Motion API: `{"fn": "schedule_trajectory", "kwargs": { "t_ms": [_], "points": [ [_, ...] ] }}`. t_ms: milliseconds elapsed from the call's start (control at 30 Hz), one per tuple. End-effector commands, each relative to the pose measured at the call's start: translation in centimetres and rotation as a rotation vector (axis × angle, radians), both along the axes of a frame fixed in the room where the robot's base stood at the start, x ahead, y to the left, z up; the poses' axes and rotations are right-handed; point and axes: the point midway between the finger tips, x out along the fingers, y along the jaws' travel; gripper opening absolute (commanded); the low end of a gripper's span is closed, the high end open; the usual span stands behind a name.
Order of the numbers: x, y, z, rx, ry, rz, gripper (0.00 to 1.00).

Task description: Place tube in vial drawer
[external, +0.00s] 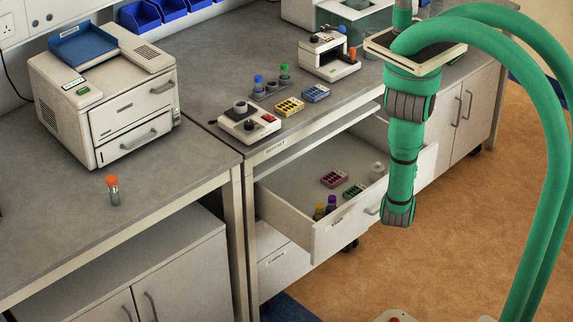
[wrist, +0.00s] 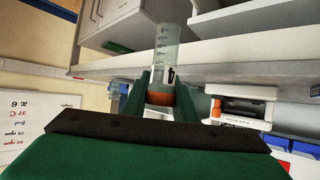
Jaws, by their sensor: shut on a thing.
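In the wrist view my gripper (wrist: 163,95) is shut on a clear graduated tube (wrist: 167,52) with an orange cap (wrist: 160,99). The tube has a dark mark on its side, and the green fingers stand on both sides of the cap end. In the external view my fingers and the held tube cannot be made out.
The drawer also holds a pink rack (external: 334,178), a green rack (external: 353,191) and a pale round item (external: 377,170). Small instruments, a yellow rack (external: 289,107) and a blue rack (external: 316,93) stand on the bench above. A white machine (external: 105,95) stands on the left bench.

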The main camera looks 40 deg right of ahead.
Motion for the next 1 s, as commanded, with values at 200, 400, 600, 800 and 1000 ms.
{"fn": "schedule_trajectory", "kwargs": {
  "t_ms": [200,400,600,800,1000],
  "points": [
    [-4.3,-1.1,-6.7,0.010,0.005,-0.212,0.04],
    [-7.3,-0.8,-11.5,0.009,0.004,-0.387,0.04],
    [-9.0,0.4,-15.0,0.007,0.003,-0.541,0.04],
    [-9.3,1.7,-16.8,0.006,0.002,-0.665,0.04],
    [-9.1,2.7,-18.1,0.009,0.003,-0.782,0.04]
  ]
}}
